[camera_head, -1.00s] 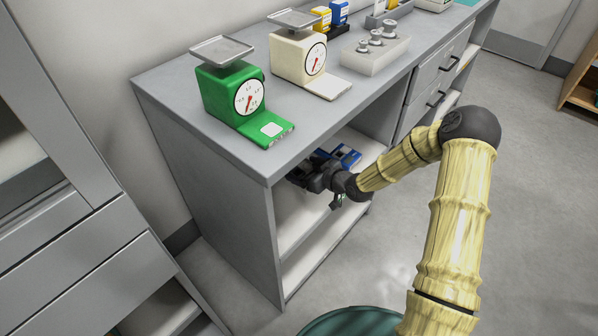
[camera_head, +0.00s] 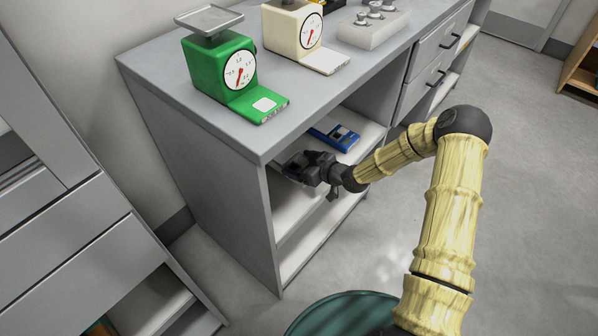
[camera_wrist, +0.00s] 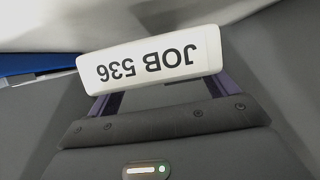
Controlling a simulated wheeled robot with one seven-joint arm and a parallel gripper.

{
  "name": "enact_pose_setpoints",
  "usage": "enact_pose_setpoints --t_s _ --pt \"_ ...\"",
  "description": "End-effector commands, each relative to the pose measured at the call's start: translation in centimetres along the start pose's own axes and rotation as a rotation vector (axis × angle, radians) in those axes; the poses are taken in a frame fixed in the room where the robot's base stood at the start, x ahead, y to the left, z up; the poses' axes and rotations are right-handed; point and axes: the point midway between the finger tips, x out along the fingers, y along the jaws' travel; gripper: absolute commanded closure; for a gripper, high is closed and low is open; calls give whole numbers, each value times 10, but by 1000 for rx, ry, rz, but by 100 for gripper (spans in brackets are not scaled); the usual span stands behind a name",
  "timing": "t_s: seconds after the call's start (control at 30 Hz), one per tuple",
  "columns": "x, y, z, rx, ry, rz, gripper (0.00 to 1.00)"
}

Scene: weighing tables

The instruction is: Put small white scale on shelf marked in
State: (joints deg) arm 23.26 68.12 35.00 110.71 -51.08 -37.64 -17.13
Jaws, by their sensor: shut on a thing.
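My gripper (camera_head: 297,166) is inside the open shelf space under the grey table top, near its front left. In the wrist view its two fingers are shut on a white block (camera_wrist: 150,60) with the upside-down text "JOB 536". The rest of the held thing is hidden, so I cannot tell whether it is a scale. A cream-white dial scale (camera_head: 290,30) stands on the table top, behind a green dial scale (camera_head: 222,70). A blue device (camera_head: 335,136) lies on the upper shelf (camera_head: 367,138), beyond my gripper. No "in" marking is readable.
The table top (camera_head: 165,75) overhangs my gripper closely. A side panel (camera_head: 225,200) bounds the shelves at left, and a lower shelf (camera_head: 310,240) is below. Weights in a pale block (camera_head: 372,32) stand on top. Grey drawers (camera_head: 425,90) are at right.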

Motion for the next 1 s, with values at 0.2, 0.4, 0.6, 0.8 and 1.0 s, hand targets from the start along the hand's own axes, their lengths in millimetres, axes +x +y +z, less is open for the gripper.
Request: enact_pose_setpoints --t_s 0.2,0.4,0.6,0.8,1.0 --pt "4 -4 -2 -5 4 -7 48" --pt "8 -5 8 -4 3 -9 48" --pt "17 -3 33 -3 4 -5 48" --pt "17 -2 34 -4 4 -4 48" --pt "18 -2 37 -3 1 -4 13"
